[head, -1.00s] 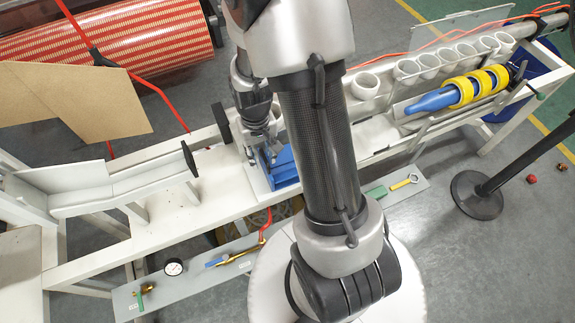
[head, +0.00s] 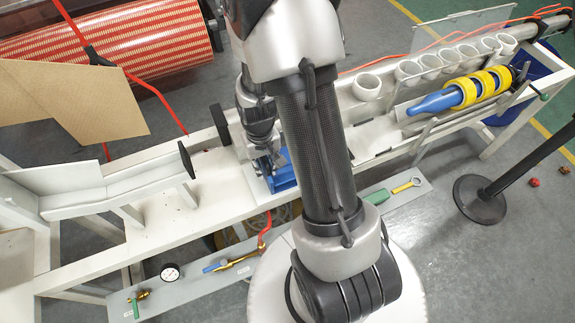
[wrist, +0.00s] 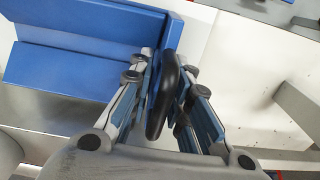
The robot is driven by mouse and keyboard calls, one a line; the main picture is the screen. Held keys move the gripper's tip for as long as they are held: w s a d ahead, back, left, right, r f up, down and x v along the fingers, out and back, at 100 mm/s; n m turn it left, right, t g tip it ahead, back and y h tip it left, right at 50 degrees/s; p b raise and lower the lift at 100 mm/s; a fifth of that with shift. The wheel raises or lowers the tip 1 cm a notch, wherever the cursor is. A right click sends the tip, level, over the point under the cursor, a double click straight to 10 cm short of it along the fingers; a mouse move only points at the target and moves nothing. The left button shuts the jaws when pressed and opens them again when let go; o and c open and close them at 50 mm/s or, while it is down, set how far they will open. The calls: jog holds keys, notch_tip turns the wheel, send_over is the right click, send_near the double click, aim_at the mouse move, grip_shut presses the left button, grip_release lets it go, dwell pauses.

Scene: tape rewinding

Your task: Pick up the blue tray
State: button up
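The blue tray (head: 284,178) sits on the white bench, partly hidden by my arm in the head view. In the wrist view the blue tray (wrist: 85,45) fills the upper left, with a black handle (wrist: 163,98) at its right end. My gripper (wrist: 170,80) has its two fingers on either side of this handle. The fingers are apart, with a gap visible between the handle and the right finger. In the head view my gripper (head: 264,163) is down at the tray's left end.
A blue spindle (head: 435,102) with yellow rolls (head: 476,87) lies at the right of the bench. White tubes (head: 408,69) line the rail behind it. A lower shelf (head: 215,272) holds tools and a gauge. A black post base (head: 478,198) stands at right.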

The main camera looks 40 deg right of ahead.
grip_shut()
dwell(0.4)
